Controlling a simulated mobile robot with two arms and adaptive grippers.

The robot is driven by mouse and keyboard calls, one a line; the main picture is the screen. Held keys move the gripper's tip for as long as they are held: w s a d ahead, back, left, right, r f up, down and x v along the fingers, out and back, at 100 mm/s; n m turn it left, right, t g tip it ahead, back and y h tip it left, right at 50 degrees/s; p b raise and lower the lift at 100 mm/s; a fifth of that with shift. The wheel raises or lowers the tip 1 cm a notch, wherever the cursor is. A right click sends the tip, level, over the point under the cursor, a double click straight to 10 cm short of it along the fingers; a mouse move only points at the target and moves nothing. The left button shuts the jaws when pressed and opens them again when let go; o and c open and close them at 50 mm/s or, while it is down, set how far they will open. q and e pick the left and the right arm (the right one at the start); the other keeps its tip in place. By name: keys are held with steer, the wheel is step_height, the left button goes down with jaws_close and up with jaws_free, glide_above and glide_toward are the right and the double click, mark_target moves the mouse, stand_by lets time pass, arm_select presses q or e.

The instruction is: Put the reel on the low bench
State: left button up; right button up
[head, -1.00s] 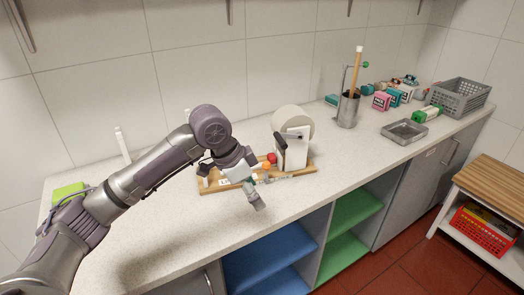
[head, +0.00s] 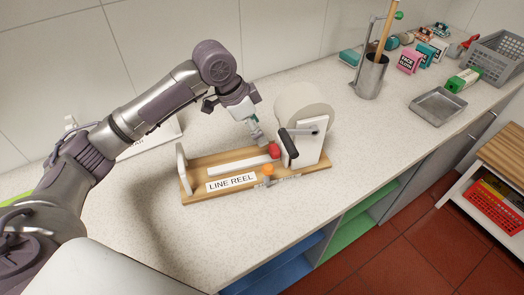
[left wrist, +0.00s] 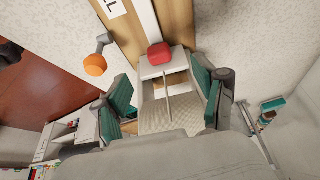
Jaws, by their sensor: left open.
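The reel has a wooden base (head: 200,190) labelled "LINE REEL", a pale round drum (head: 300,105) in white side plates, a black crank handle (head: 289,143), a red knob (head: 274,151) and an orange knob (head: 268,170). It stands on the speckled counter. The red knob (left wrist: 159,53) and orange knob (left wrist: 95,65) also show in the left wrist view. My left gripper (head: 258,138) is just above the base, beside the drum and close to the red knob. Its teal-padded fingers (left wrist: 165,93) are apart. A wooden-topped bench (head: 505,150), apparently the low bench, is at the right edge, partly cut off.
A metal cup with a wooden stick (head: 370,78), a steel tray (head: 438,106), a grey crate (head: 497,55) and several small boxes (head: 408,60) stand on the counter's far right. A red basket (head: 495,210) sits under the bench top. Red floor separates counter and bench.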

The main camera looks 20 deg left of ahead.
mark_target(270, 149)
arm_select(q)
steer(key=x, duration=0.3)
steer(key=shift+d+f, duration=0.1)
steer(key=shift+f, duration=0.05)
steer(key=p+x, duration=0.1)
steer(key=x, duration=0.2)
steer(key=shift+w+f, duration=0.1)
steer(key=p+x, duration=0.1)
steer(key=x, duration=0.2)
steer(key=shift+d+f, duration=0.3)
steer(key=shift+f, duration=0.2)
steer(key=shift+c, duration=0.5)
steer(key=c, duration=0.5)
jaws_close()
steer(key=shift+w+r, duration=0.1)
steer(key=shift+r, duration=0.1)
arm_select(e)
steer(key=shift+w+a+r, duration=0.1)
steer(key=shift+w+r, duration=0.3)
steer(key=shift+r, duration=0.2)
steer(key=shift+w+a+r, duration=0.1)
steer(key=shift+w+r, duration=0.3)
steer(key=shift+r, duration=0.15)
